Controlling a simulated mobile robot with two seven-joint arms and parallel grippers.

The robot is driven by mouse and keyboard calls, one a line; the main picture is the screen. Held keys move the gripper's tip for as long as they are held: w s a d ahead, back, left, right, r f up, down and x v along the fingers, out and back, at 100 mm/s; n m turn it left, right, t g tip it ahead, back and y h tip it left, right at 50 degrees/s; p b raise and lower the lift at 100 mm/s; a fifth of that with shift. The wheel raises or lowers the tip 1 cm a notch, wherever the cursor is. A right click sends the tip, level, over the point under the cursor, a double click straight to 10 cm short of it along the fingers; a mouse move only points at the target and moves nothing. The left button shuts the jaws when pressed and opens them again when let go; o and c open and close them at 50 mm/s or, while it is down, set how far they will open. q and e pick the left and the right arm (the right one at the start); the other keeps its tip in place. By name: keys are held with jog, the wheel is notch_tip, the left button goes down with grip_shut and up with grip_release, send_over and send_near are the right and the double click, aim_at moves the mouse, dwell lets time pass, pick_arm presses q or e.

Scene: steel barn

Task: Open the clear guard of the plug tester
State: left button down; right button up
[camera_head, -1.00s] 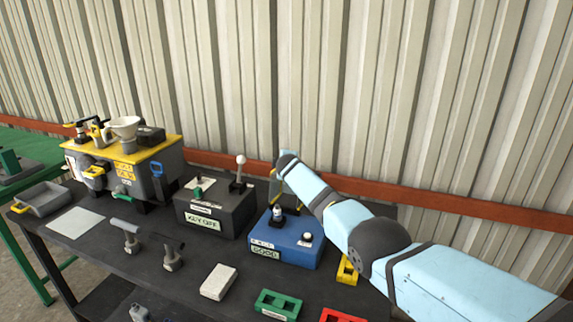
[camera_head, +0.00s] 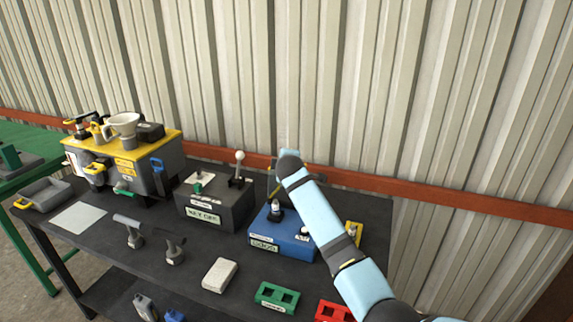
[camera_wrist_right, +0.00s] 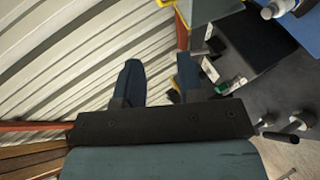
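The plug tester is most likely the blue box (camera_head: 285,245) on the dark bench, with a plug-like part (camera_head: 276,212) on top. A thin yellow-edged piece (camera_head: 273,190), probably its guard, stands at the box's back left, partly covered by my right arm. In the right wrist view a panel with a yellow edge (camera_wrist_right: 209,31) shows just beyond the fingertips. My right gripper (camera_wrist_right: 159,68) has its two fingers apart with nothing seen between them. Whether a finger touches the panel I cannot tell. My left gripper is not in view.
A dark grey box (camera_head: 216,205) with a ball-topped lever stands left of the blue one. A yellow-topped machine (camera_head: 128,150) is farther left. A white block (camera_head: 219,275), green holder (camera_head: 277,297) and red holder (camera_head: 334,311) lie in front. A corrugated wall (camera_head: 450,110) rises behind.

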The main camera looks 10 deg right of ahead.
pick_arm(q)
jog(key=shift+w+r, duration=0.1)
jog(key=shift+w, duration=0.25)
pick_arm(e)
jog(key=shift+v, duration=0.85)
